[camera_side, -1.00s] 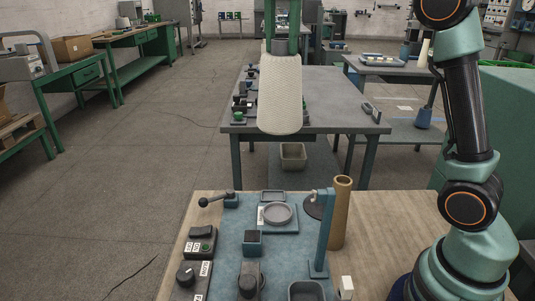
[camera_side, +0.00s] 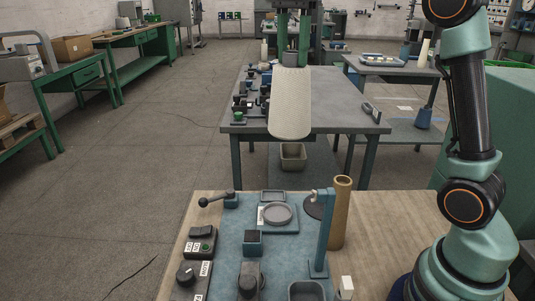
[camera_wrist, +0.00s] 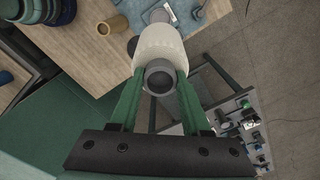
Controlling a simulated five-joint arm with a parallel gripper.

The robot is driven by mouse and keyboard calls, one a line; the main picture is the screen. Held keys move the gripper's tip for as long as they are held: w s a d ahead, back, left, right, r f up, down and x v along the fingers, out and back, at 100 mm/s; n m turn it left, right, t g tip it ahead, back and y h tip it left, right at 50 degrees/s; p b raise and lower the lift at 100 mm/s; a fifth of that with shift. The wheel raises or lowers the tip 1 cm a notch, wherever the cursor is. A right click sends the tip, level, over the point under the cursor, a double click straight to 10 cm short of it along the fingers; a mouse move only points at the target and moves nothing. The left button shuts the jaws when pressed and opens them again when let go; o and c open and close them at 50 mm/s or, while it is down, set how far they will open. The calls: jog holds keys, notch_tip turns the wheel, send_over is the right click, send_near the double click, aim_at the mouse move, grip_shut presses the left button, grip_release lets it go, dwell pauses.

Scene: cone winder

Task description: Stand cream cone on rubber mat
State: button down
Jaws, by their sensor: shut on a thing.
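The cream cone (camera_side: 290,104) hangs in the air in the side view, large and pale, leaning slightly with its wider end down. My gripper (camera_side: 292,62) is shut on its upper, narrow end. In the wrist view my green fingers (camera_wrist: 160,76) close on either side of the cone (camera_wrist: 160,45), and its dark hollow end faces the camera. On the wooden bench a blue-grey sheet (camera_side: 226,226) carries a square pad with a round grey, rimmed disc (camera_side: 277,213). I cannot tell for sure which of these is the rubber mat. The cone is well clear of both.
A tan tube (camera_side: 341,212) stands upright beside a blue post (camera_side: 322,240) at the right of the disc. A black-knobbed lever (camera_side: 216,200) and switch boxes (camera_side: 203,241) are on the left. A grey tray (camera_side: 306,291) is in front. A grey table (camera_side: 335,118) stands behind.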

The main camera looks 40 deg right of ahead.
jog(key=s+d+f+m, duration=0.1)
jog(key=s+d+f, duration=0.2)
jog(key=f, duration=0.6)
jog(key=s+d+f+m, duration=0.2)
jog(key=d+f, duration=0.4)
jog(key=f, duration=0.4)
jog(key=shift+s, duration=0.8)
jog(key=shift+f, duration=0.25)
jog(key=shift+f, duration=1.4)
dwell(0.3)
jog(key=shift+f, duration=0.35)
